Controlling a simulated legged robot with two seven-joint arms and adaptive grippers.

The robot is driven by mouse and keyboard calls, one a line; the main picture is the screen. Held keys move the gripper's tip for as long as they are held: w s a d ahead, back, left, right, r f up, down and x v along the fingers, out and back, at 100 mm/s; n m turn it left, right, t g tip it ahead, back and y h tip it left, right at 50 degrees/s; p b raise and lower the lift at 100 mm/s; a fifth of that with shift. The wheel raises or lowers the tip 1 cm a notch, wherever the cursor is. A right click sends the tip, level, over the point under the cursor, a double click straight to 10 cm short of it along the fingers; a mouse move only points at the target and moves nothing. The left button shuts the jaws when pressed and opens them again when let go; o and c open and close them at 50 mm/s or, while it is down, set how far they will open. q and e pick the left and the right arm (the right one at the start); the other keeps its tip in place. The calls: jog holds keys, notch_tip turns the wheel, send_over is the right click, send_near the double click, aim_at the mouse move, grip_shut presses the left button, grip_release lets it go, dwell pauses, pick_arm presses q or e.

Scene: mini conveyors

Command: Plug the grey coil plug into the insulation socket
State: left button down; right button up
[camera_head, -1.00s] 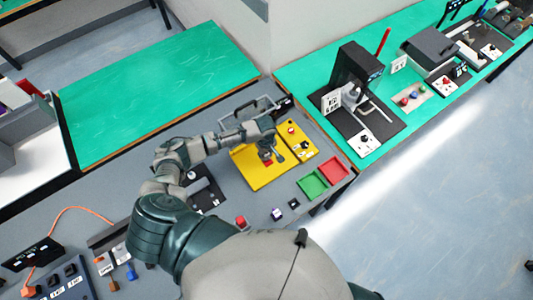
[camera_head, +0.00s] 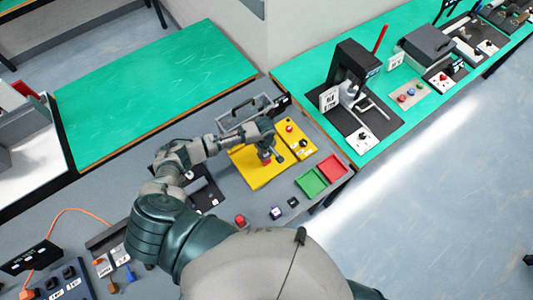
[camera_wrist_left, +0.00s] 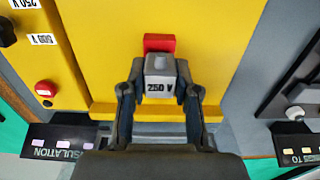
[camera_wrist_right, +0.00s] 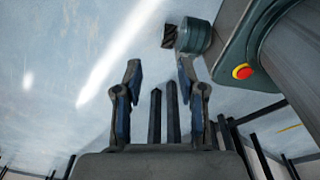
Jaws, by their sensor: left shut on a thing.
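In the head view my left gripper (camera_head: 270,150) is over the yellow plate (camera_head: 250,172). A black panel lettered "INSULATION" (camera_wrist_left: 55,145) shows at the lower left of the left wrist view; no socket opening is clear there. My right gripper (camera_wrist_right: 157,85) is open and empty, above the floor.
A yellow control panel (camera_head: 296,138) with a red button stands beside the plate. Green (camera_head: 311,182) and red (camera_head: 332,167) trays lie to the right. Loose small parts lie at the front, including a red one (camera_head: 240,221). A black press (camera_head: 352,75) stands at the back right.

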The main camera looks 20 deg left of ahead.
pick_arm(q)
jog(key=shift+a+f, duration=0.2)
jog(key=shift+f, duration=0.05)
jog(key=shift+r, duration=0.15)
jog(key=shift+d+r, duration=0.15)
jog(key=shift+r, duration=0.3)
pick_arm(e)
jog(key=shift+a+r, duration=0.2)
jog(key=shift+a, duration=0.3)
pick_arm(q)
jog(key=shift+d, duration=0.25)
